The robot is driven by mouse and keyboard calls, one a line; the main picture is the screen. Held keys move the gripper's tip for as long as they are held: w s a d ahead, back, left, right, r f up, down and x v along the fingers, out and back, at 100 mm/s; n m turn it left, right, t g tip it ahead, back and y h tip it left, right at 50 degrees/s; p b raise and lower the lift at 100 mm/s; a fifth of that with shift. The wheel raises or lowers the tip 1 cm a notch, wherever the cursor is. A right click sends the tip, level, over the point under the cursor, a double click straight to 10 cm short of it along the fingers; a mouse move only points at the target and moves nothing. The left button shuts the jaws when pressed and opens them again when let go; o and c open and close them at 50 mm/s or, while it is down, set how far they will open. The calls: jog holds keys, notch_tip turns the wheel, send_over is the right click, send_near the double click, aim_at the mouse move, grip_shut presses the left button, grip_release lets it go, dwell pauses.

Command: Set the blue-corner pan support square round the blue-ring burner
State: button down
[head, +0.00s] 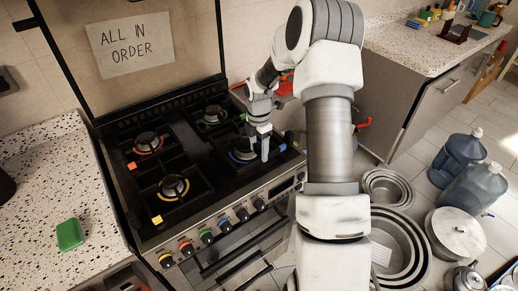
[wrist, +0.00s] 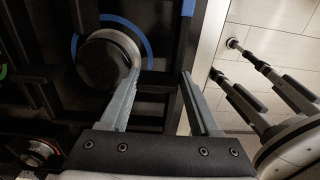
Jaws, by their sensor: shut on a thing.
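The blue-ring burner (wrist: 105,60) has a round dark cap, with a blue arc (wrist: 128,26) showing around its upper right side in the wrist view. In the head view the blue-ring burner (head: 243,154) is at the front right of the stove, partly behind my gripper. The black pan support (wrist: 158,82) lies around or over this burner; its blue corner (head: 283,148) shows to the right of the gripper. My gripper (wrist: 161,76) is shut on a dark bar of the support, right of the burner cap. I cannot tell whether the support is fully seated.
The red-ring burner (head: 148,142), yellow-ring burner (head: 173,187) and green-ring burner (head: 214,115) have black supports. Knobs line the stove front. A speckled counter (head: 50,175) with a green sponge (head: 69,234) is at left. Pots (head: 400,245) and bottles stand on the floor at right.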

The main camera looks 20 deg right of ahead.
jog(key=shift+f, duration=0.35)
jog(key=shift+f, duration=0.1)
dwell(1.5)
jog(key=shift+r+p, duration=1.25)
jog(key=shift+r, duration=0.6)
jog(key=shift+f, duration=0.15)
jog(key=shift+f+b, duration=0.85)
jog(key=shift+f, duration=0.4)
jog(key=shift+f, duration=0.1)
dwell(0.6)
